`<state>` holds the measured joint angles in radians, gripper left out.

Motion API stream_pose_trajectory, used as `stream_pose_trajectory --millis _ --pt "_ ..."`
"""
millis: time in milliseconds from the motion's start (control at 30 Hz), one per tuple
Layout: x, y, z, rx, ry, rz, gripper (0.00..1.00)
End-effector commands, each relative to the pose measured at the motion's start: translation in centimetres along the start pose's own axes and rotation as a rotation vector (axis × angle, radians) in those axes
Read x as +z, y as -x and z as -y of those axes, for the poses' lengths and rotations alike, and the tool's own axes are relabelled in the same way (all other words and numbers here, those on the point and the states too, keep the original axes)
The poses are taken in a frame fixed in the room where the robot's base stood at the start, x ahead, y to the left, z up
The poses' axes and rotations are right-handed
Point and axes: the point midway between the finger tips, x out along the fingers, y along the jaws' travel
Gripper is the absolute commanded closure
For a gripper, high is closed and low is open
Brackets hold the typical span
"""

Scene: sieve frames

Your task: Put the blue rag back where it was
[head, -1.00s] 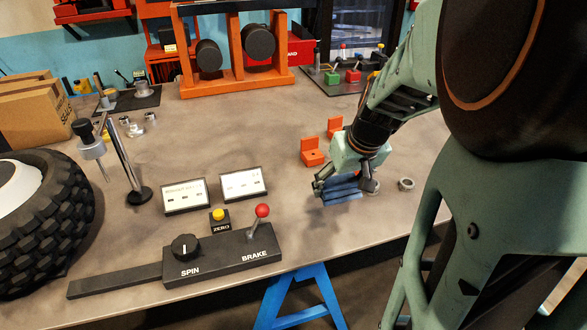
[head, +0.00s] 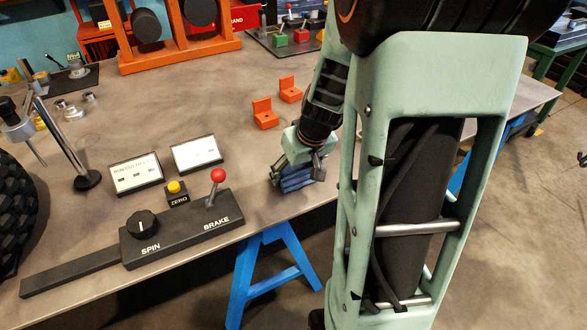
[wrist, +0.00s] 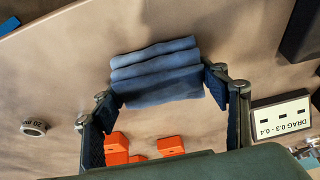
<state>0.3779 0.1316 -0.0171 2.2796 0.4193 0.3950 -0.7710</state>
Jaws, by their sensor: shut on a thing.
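The blue rag (head: 292,184) is a folded stack of several layers. My gripper (head: 297,172) is shut on it, near the front edge of the workbench in the head view. The wrist view shows the rag (wrist: 157,72) spanning the space between the two dark finger pads (wrist: 160,88), which press on its left and right ends. My arm hides part of the bench to the right of the rag. I cannot tell how far the rag's underside is from the bench top.
The grey workbench (head: 215,100) carries orange angle blocks (head: 265,115) behind the rag. A control box (head: 185,230) with a red-knobbed lever (head: 217,175) and two label cards (head: 197,154) stand to the left. A metal ring (wrist: 34,127) lies on the bench in the wrist view.

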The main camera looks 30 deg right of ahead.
Motion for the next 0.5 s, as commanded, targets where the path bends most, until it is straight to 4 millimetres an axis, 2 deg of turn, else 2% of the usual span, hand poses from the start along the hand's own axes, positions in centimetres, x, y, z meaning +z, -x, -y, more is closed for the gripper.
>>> stream_pose_trajectory --millis 67,100,233,500 --pt "0.11 -0.33 0.00 0.000 0.001 -0.001 0.55" --pt "0.11 -0.32 0.00 0.000 0.001 0.000 0.31" --pt "0.07 -0.21 0.00 0.000 0.001 0.000 0.17" --pt "0.07 -0.19 0.01 0.000 0.000 0.000 0.15"
